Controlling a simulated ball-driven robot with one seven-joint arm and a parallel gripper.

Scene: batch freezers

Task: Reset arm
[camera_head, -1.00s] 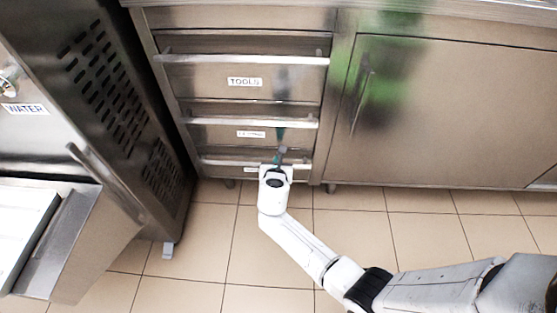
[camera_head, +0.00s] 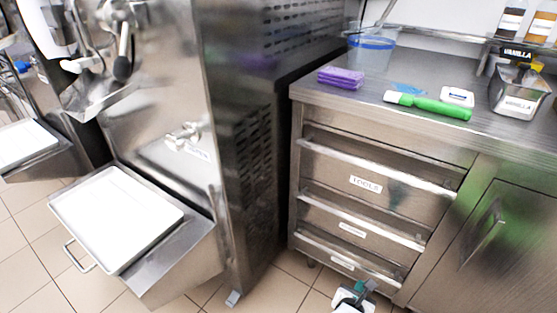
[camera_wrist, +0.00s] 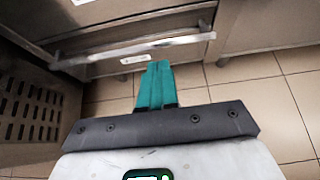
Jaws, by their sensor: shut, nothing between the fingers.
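My gripper (camera_wrist: 156,66) shows in the wrist view with its two teal fingers pressed together and nothing between them. It points at the floor tiles just in front of the lowest drawer, below that drawer's bar handle (camera_wrist: 135,50). In the head view my gripper (camera_head: 367,286) is at the bottom edge, low in front of the drawer unit (camera_head: 322,181). The drawers look shut. Most of my arm is outside the head view.
A batch freezer (camera_head: 262,150) with a white tray (camera_head: 118,217) on its front shelf stands left of the drawers. The counter holds purple sponges (camera_head: 341,77), a green-handled tool (camera_head: 428,105), a clear tub (camera_head: 371,52) and a vanilla container (camera_head: 519,90). Tiled floor is free in front.

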